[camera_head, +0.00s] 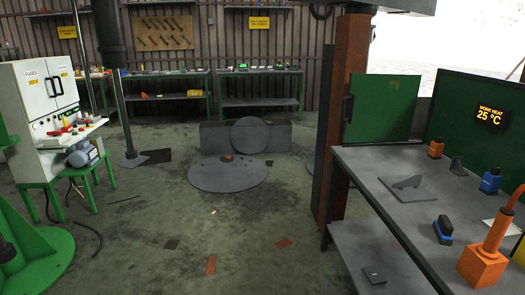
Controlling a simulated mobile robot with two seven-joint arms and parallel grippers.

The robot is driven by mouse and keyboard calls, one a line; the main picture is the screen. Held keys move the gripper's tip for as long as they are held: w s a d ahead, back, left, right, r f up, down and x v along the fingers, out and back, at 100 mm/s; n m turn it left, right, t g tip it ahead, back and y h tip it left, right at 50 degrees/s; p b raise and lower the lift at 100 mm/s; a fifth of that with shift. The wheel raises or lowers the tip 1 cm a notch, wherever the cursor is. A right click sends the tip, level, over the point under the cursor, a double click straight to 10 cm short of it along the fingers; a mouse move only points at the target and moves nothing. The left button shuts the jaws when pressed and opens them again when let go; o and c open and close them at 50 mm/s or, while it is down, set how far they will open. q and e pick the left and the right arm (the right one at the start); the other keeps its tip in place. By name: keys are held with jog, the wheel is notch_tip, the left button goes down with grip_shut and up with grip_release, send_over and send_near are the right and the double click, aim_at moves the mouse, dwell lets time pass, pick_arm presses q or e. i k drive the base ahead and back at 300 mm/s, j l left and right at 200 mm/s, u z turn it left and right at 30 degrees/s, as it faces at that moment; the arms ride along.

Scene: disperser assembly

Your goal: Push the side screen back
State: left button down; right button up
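A flat green screen panel (385,108) stands upright at the far end of the grey workbench (352,160). A black handle (348,108) shows at its left edge, close to the rusty brown post. A narrow bright gap separates the two panels. Neither of my grippers is in view.
The bench holds a grey plate (408,188), a blue-black tool (443,230), an orange block (482,266) and small bottles. A rusty post (340,120) stands at its left. A white fuse cabinet (48,110) is far left. The middle floor is mostly clear.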

aim_at(380, 107)
jog(key=i+z, duration=0.1)
jog(key=i, duration=0.5)
jog(key=i+j, duration=0.15)
jog(key=i, duration=0.45)
jog(key=i+z, duration=0.4)
jog(key=i+j+z, duration=0.2)
jog(key=z, duration=0.25)
jog(key=i+j+z, duration=0.6)
jog(key=z, duration=0.2)
